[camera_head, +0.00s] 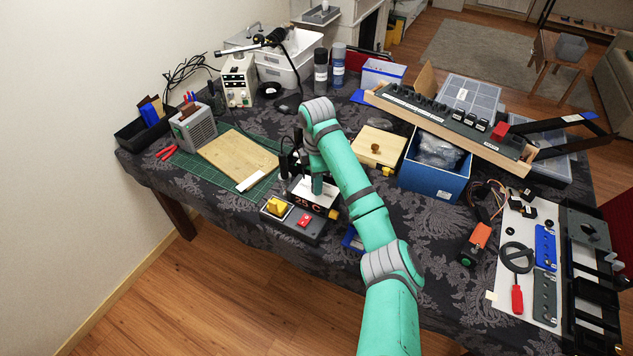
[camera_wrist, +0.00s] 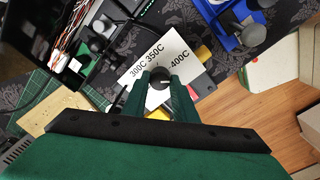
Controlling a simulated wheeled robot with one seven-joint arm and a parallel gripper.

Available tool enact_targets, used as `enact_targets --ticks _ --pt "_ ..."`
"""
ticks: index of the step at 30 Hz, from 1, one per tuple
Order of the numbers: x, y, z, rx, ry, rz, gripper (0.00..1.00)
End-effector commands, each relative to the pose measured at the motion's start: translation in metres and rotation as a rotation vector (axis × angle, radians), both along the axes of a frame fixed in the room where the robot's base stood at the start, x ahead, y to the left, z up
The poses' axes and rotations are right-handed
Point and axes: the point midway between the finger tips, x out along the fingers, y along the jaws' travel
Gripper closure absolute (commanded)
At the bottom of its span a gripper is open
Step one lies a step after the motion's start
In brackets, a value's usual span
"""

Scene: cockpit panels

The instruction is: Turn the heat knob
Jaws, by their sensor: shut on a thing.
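The heat knob (camera_wrist: 160,79) is a small dark round knob on a white dial plate (camera_wrist: 175,55) printed with 300C, 350C and 400C in the wrist view. My gripper (camera_wrist: 161,90) is shut on the knob, one green finger on each side of it. The knob itself is hidden there behind my gripper and arm.
A control box with a yellow switch (camera_head: 277,207) and a red switch (camera_head: 305,220) stands just in front. A green cutting mat with a wooden board (camera_head: 237,161) lies to the left. A blue bin (camera_head: 433,178) and wooden-lidded box (camera_head: 378,147) stand to the right.

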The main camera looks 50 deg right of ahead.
Motion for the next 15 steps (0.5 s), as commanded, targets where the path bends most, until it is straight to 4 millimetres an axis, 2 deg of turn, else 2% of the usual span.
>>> enact_targets --ticks 15 --pt "0.0027 0.0016 0.0003 0.0 -0.002 -0.486 0.97"
